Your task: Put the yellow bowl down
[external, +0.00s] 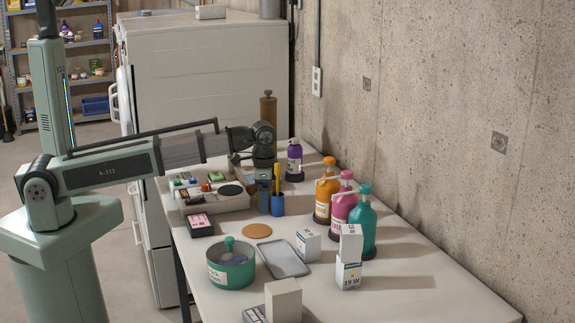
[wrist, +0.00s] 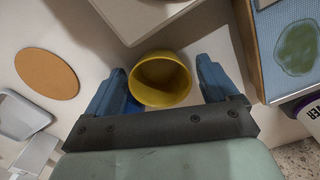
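In the wrist view the yellow bowl (wrist: 162,80) lies between the two blue fingers of my gripper (wrist: 163,75), its round opening turned toward the camera. The fingers stand wide apart, one on each side of it. Whether they touch its wall or leave a thin gap is unclear. In the external view my gripper (external: 265,190) points down over the far part of the table. A narrow yellow shape (external: 277,178) shows beside it, above a blue shape (external: 278,206); I cannot tell if this yellow is the bowl. The height of the bowl above the table is unclear.
The white table (external: 400,290) holds a round cork mat (external: 256,231), a grey tray (external: 283,258), a green pot (external: 231,268) and white boxes (external: 308,244).

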